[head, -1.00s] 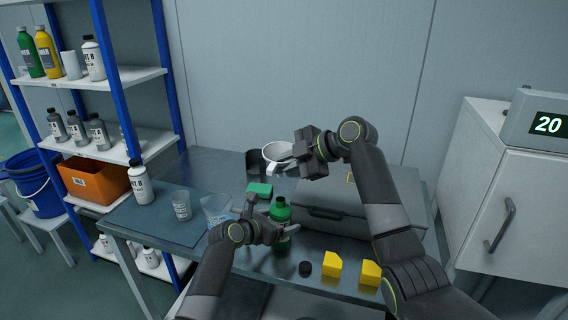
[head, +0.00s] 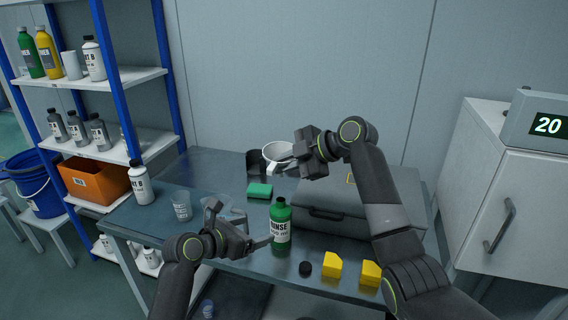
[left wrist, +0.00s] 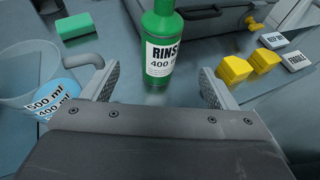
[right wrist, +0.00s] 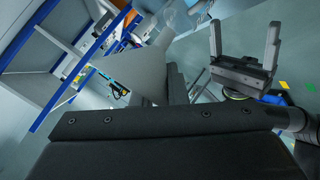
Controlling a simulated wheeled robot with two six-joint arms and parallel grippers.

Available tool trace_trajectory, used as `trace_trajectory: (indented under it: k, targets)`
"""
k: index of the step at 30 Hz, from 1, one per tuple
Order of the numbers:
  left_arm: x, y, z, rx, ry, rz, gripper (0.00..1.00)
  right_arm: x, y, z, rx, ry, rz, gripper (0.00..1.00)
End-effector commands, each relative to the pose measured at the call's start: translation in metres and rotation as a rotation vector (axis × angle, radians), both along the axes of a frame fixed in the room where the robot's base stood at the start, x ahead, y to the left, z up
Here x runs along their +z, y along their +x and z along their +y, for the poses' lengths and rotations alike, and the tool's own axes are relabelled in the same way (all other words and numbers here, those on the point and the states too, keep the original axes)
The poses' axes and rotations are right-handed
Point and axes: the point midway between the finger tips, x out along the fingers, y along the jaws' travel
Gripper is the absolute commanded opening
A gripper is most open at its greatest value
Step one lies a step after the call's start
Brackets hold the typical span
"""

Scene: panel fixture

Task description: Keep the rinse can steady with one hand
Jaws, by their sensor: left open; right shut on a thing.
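The rinse can (head: 281,225), a green bottle labelled RINSE 400 ml, stands upright on the metal table. It also shows in the left wrist view (left wrist: 161,45), ahead of and between my left fingertips, with its top cut off. My left gripper (head: 240,226) is open and empty, left of the can and apart from it. The vessel's pale wall fills part of the right wrist view (right wrist: 140,75).
A black cap (head: 305,269) and yellow blocks (head: 331,264) lie right of the can. A grey case (head: 335,222) is behind it. A green sponge (head: 259,191) and clear beakers (head: 182,206) are to the left. A white bottle (head: 140,185) stands at the left edge.

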Motion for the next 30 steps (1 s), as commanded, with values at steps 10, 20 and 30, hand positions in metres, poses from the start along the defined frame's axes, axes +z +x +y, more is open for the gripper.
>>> trace_trajectory:
  k: [10, 20, 30]
  targets:
    - [0.02, -0.018, 0.016, 0.001, 0.0, 0.001, 0.8, 0.04, 0.0, 0.0, 0.0, 0.0, 0.0, 0.0]
    - [0.031, -0.034, 0.031, 0.001, 0.001, 0.0, 0.8, 0.069, 0.0, 0.0, 0.0, 0.0, 0.0, 0.0]
    - [0.029, -0.036, 0.033, 0.001, 0.0, 0.0, 0.8, 0.07, 0.0, 0.0, 0.0, 0.0, 0.0, 0.0]
